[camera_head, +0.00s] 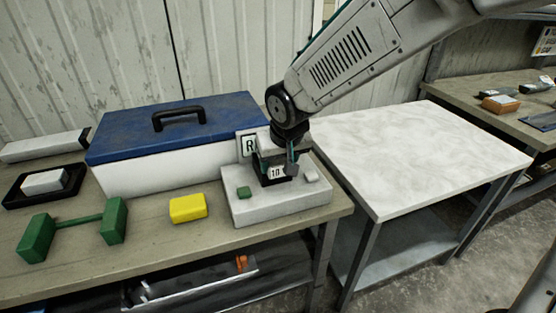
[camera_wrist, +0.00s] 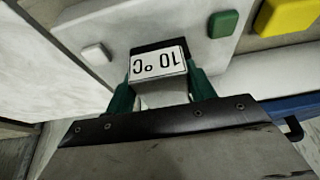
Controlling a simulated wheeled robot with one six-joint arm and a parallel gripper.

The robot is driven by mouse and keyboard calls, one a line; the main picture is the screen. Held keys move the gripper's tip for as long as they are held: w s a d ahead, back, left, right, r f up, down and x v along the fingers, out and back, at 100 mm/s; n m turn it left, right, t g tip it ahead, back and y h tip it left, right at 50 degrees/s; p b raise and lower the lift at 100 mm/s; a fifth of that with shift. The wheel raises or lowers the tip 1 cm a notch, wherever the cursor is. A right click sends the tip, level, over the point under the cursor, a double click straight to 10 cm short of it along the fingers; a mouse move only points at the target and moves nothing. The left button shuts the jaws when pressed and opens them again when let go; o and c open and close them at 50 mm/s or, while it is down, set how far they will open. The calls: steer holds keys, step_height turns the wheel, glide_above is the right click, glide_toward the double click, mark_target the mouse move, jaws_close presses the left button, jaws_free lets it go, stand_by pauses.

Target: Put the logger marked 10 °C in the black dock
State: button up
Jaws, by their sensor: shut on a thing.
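The logger marked 10 °C (camera_head: 276,172) is a small white block with black print, and it also shows in the wrist view (camera_wrist: 158,64), its label upside down. My gripper (camera_head: 275,168) is shut on it, with green fingers on both sides in the wrist view (camera_wrist: 160,92). A black piece, which looks like the black dock (camera_wrist: 157,46), shows at the logger's far edge, between a green pad and a white pad on a pale grey slab (camera_head: 285,204). The logger hides much of it. I cannot tell whether the logger touches it or is seated.
The green pad (camera_head: 244,192) and white pad (camera_head: 311,175) flank my gripper closely. A yellow block (camera_head: 188,208), a green dumbbell-shaped object (camera_head: 115,221) and a blue-lidded box (camera_head: 125,137) stand left. A black tray (camera_head: 14,196) holds a pale block. The white-topped table (camera_head: 420,150) is clear.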

steer(key=shift+f, duration=0.35)
steer(key=o, duration=1.1)
steer(key=shift+r, duration=0.5)
steer(key=v, duration=1.2)
steer(key=s+d+r+m+h, duration=0.1)
steer(key=s+d, duration=0.3)
steer(key=d, duration=0.2)
steer(key=s+d+r+m, duration=0.1)
steer(key=s+d, duration=0.3)
steer(key=d, duration=0.3)
steer(key=s+d+f+g, duration=0.1)
steer(key=s+d, duration=0.2)
steer(key=s, duration=0.2)
steer(key=s+d+f+g, duration=0.1)
steer(key=s+d, duration=0.1)
steer(key=s, duration=0.3)
steer(key=s+d+f+m+g, duration=0.1)
steer(key=s+d, duration=0.2)
steer(key=s, duration=0.2)
steer(key=shift+d+f, duration=0.1)
steer(key=shift+d, duration=0.2)
